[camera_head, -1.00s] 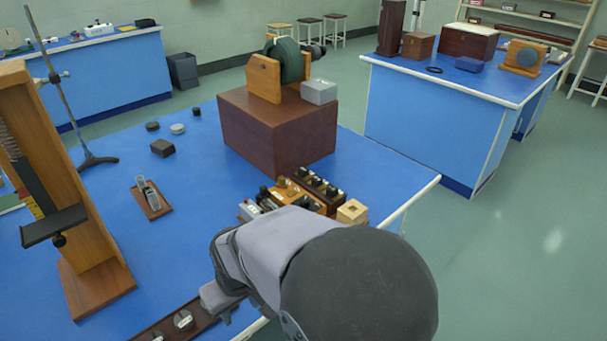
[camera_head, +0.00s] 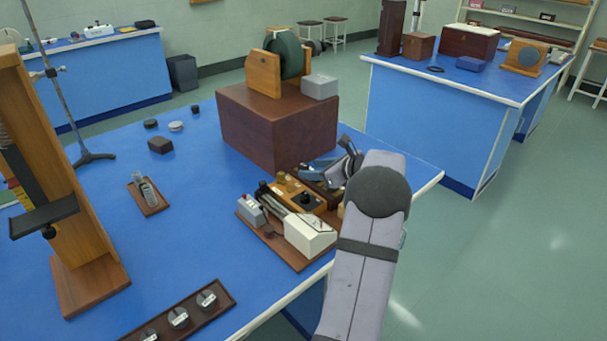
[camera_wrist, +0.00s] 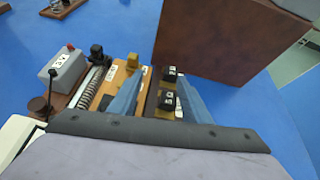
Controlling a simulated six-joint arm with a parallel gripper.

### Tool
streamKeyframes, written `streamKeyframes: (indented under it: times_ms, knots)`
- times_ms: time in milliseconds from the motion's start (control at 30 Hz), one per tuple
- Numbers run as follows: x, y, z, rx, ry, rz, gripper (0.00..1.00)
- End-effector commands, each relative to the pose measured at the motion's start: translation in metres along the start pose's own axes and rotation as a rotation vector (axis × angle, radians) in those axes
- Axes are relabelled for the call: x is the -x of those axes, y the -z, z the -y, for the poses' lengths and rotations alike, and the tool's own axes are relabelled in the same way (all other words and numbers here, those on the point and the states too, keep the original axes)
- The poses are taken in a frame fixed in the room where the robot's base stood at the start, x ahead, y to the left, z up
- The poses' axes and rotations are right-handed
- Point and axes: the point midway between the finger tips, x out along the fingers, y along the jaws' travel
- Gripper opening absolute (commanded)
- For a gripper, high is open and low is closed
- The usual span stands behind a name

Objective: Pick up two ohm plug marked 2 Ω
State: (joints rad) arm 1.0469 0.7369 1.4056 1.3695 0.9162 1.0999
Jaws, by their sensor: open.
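Two black-topped plugs with small white labels show in the wrist view, a farther one (camera_wrist: 172,74) and a nearer one (camera_wrist: 166,99). They stand on a dark wooden box. The labels are too small to read surely, so I cannot tell which is marked 2 Ω. My gripper (camera_wrist: 160,76) is open and empty, with its blue fingers to the left and right of the plugs. I cannot tell its exact height over them. In the head view my gripper (camera_head: 335,168) is over the dark box at the bench's right side and hides most of it.
Left of the plugs are an orange wooden box with brass terminals (camera_head: 298,192), a coil and a grey unit (camera_head: 251,210). A white-topped meter (camera_head: 310,233) stands in front. A large brown block (camera_head: 262,131) rises close behind.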

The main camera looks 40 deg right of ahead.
Motion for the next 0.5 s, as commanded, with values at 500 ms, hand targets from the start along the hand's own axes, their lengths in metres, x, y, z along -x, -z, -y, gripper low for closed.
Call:
streamKeyframes:
  times_ms: [500]
  knots:
    - [0.0, 0.0, 0.024, -0.105, 0.022, 0.089, 0.44]
